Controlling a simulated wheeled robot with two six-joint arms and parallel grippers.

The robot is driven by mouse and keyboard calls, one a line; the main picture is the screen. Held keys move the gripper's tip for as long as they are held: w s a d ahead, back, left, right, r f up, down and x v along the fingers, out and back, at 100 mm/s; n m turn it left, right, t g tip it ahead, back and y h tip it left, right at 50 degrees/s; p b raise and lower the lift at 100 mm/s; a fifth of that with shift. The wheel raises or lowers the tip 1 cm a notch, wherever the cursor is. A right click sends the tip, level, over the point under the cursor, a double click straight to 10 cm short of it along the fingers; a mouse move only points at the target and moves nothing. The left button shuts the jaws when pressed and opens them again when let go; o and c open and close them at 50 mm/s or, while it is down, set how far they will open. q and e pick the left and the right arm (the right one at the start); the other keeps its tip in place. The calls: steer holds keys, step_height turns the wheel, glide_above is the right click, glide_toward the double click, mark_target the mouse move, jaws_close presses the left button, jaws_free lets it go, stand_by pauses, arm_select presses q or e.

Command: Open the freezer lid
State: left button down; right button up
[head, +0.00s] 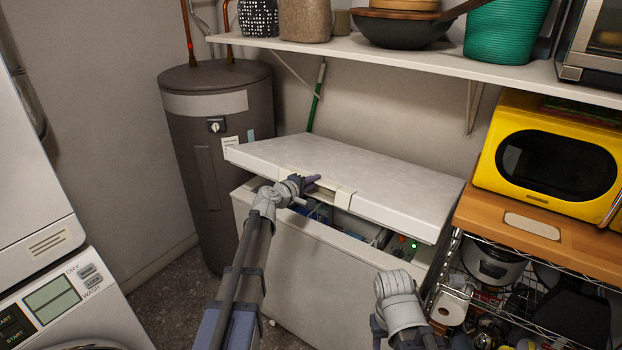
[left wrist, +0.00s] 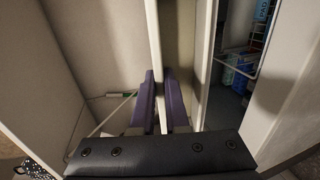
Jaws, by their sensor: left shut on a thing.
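The white chest freezer (head: 300,262) stands against the back wall. Its lid (head: 370,178) is raised part way, with a gap along the front that shows several items inside. A pale handle bar (head: 318,188) runs along the lid's front edge. My left gripper (head: 308,183) is at this handle, shut on it. In the left wrist view its purple fingers (left wrist: 158,100) stand on both sides of a thin pale bar. My right arm shows at the lower right, in front of the freezer and apart from it; its fingers cannot be made out.
A grey water heater (head: 210,150) stands left of the freezer. A shelf (head: 420,60) with baskets and a bowl hangs above the lid. A yellow microwave (head: 550,150) sits on a wooden-topped wire rack at the right. A stacked washer (head: 60,290) is at the left.

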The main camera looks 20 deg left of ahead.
arm_select(q)
steer(key=w+d+r+g+p, duration=0.1)
steer(key=w+r+p, duration=0.4)
steer(key=r+p, duration=0.3)
steer(key=w+d+r+g+p, duration=0.1)
steer(key=w+d+r+p, duration=0.1)
steer(key=w+r+p, duration=0.3)
steer(key=w+d+r+y+p, duration=0.1)
steer(key=w+r+p, duration=0.4)
steer(key=r+p, duration=0.5)
steer(key=shift+d+r+g+p, duration=0.4)
steer(key=shift+d+p, duration=0.35)
steer(key=shift+p, duration=1.55)
steer(key=c, duration=0.9)
jaws_free()
steer(key=shift+s, duration=0.15)
